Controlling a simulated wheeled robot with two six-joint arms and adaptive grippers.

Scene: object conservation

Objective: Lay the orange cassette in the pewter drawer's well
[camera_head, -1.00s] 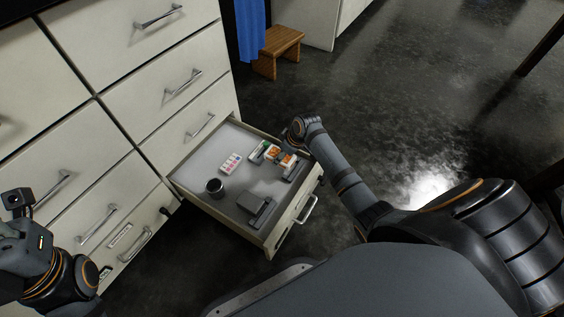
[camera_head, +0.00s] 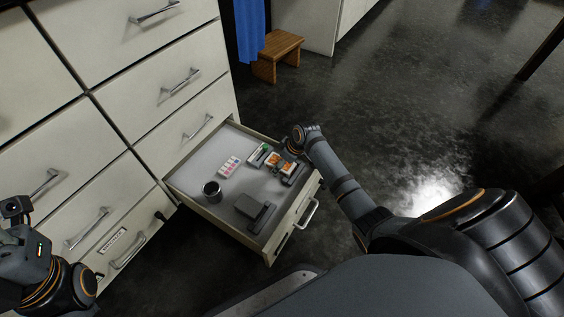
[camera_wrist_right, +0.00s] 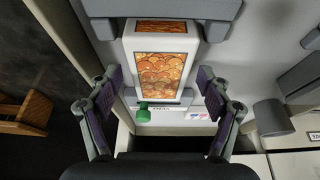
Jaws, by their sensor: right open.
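The orange cassette (camera_wrist_right: 161,72) has a white frame with orange patterned panels. In the head view its orange panels (camera_head: 274,157) show near the far right side of the open drawer (camera_head: 193,197), which has a grey floor and cream walls. My right gripper (camera_wrist_right: 153,84) is open, with one finger on each side of the cassette and visible gaps to both. In the head view the right gripper (camera_head: 292,149) partly covers that spot. My left gripper (camera_head: 14,212) is at the left edge, far from the drawer; its jaws are unclear.
The drawer also holds a dark cup (camera_head: 211,190), a grey block (camera_head: 250,208), a white card with coloured marks (camera_head: 229,165) and a green-and-white item (camera_head: 260,153). The cabinet (camera_head: 120,170) stands left. A wooden stool (camera_head: 277,54) stands behind. Floor to the right is clear.

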